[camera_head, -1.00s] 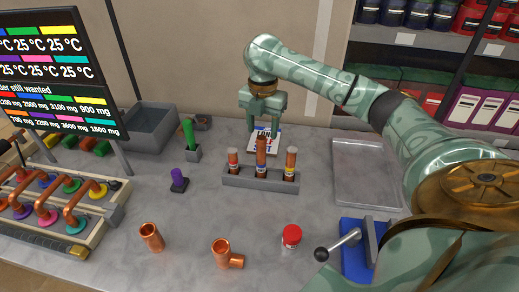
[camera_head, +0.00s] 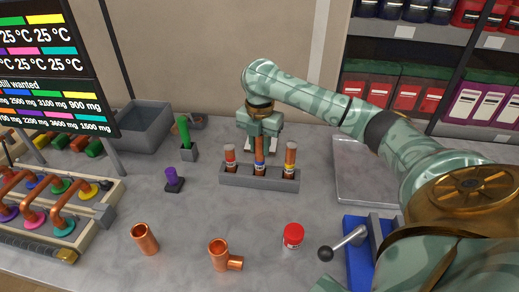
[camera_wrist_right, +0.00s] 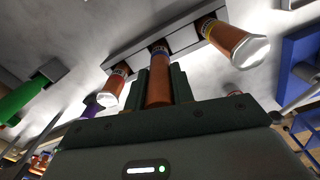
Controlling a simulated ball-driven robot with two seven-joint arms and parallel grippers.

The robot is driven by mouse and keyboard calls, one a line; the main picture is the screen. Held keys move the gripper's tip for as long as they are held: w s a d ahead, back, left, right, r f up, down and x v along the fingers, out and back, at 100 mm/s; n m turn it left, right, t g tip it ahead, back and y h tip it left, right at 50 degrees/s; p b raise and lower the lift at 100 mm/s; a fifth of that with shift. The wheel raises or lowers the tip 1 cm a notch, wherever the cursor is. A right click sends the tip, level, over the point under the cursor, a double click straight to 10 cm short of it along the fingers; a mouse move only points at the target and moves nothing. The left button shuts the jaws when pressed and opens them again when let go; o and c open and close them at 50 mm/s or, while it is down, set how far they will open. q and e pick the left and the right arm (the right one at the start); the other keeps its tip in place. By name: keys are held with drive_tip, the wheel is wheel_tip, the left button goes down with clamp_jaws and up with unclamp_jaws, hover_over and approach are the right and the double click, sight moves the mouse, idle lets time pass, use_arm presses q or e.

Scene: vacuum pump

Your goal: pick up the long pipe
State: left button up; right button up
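The long pipe (camera_head: 260,169) is the copper-coloured middle tube, upright in a grey rack (camera_head: 232,179) with a blue-marked band near its foot. It also shows in the right wrist view (camera_wrist_right: 158,85). My right gripper (camera_head: 262,143) is at its upper part, with a finger on each side. In the right wrist view both fingers lie close against the pipe, and no clear gap shows. The pipe's top is hidden by the gripper in the head view. Its lower end is still in the rack. My left gripper is not in view.
Shorter capped tubes stand left (camera_head: 230,159) and right (camera_head: 290,160) of the pipe, close to the gripper. A red-capped jar (camera_head: 293,235), copper fittings (camera_head: 145,238) and a blue lever press (camera_head: 355,250) are nearer. A grey tray (camera_head: 358,185) lies right.

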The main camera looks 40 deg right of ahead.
clamp_jaws()
drive_tip(key=shift+r, duration=0.35)
drive_tip(key=r+p, duration=0.1)
drive_tip(key=r, duration=0.1)
drive_tip(key=r+p, duration=0.1)
drive_tip(key=p, duration=0.1)
drive_tip(key=shift+s+a+r, duration=0.15)
drive_tip(key=shift+a+r, duration=0.05)
drive_tip(key=shift+r, duration=0.2)
drive_tip(key=s+a+r+p, duration=0.6)
drive_tip(key=s+a+r, duration=0.2)
drive_tip(key=s+a, duration=0.1)
drive_tip(key=shift+s+r+p, duration=0.25)
drive_tip(key=shift+s+p, duration=0.05)
drive_tip(key=shift+s, duration=0.25)
